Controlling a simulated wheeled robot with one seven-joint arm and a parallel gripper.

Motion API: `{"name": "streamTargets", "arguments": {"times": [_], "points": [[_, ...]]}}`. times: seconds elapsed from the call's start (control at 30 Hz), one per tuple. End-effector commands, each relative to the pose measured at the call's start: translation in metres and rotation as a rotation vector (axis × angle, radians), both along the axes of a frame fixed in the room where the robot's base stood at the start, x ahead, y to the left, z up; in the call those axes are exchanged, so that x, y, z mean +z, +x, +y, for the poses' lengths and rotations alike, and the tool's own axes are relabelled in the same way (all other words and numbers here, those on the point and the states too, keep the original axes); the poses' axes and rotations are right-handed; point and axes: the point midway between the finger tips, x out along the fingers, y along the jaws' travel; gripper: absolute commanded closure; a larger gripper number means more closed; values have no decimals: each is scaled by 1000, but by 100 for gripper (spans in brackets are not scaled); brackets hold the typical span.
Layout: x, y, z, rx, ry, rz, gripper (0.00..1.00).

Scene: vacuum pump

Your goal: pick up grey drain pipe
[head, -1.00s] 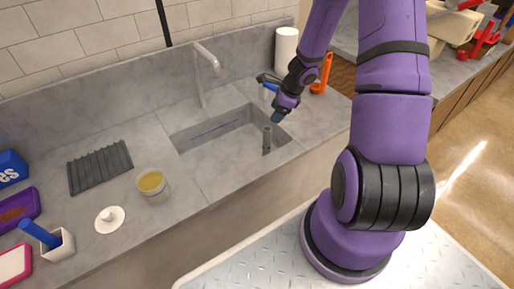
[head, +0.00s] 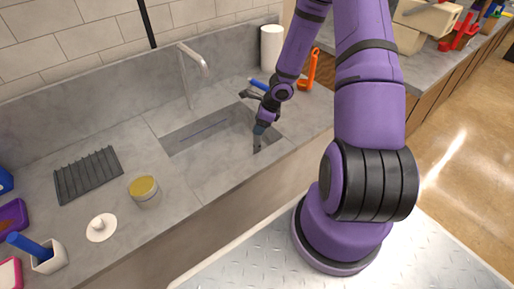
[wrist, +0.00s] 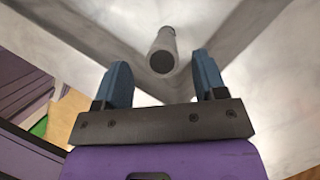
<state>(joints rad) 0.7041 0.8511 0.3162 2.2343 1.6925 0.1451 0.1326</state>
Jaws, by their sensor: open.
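The grey drain pipe (wrist: 163,50) stands upright in the sink in the wrist view, its dark open top end towards me. It lies just beyond and between my two blue fingertips. My gripper (wrist: 165,75) is open, with a clear gap between the fingers and nothing held. In the head view my gripper (head: 260,128) points down into the right end of the sink (head: 200,142). The pipe (head: 257,148) is mostly hidden behind the gripper there; only a small dark part shows below the fingers.
A tall curved tap (head: 190,75) rises behind the sink. A white roll (head: 271,47) and an orange tool (head: 309,70) stand at the right. A yellow-topped jar (head: 144,191), white plug (head: 102,228) and dark ribbed rack (head: 88,175) lie on the left counter.

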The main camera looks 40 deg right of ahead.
Motion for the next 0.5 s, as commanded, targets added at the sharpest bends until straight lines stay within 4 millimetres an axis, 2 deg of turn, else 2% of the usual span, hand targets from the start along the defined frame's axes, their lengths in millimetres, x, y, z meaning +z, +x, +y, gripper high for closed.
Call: {"name": "streamTargets", "arguments": {"times": [0.17, 0.5], "points": [[-9, 2, 2, 1, 1, 2, 35], [-46, 12, 10, 2, 0, 2, 35]]}}
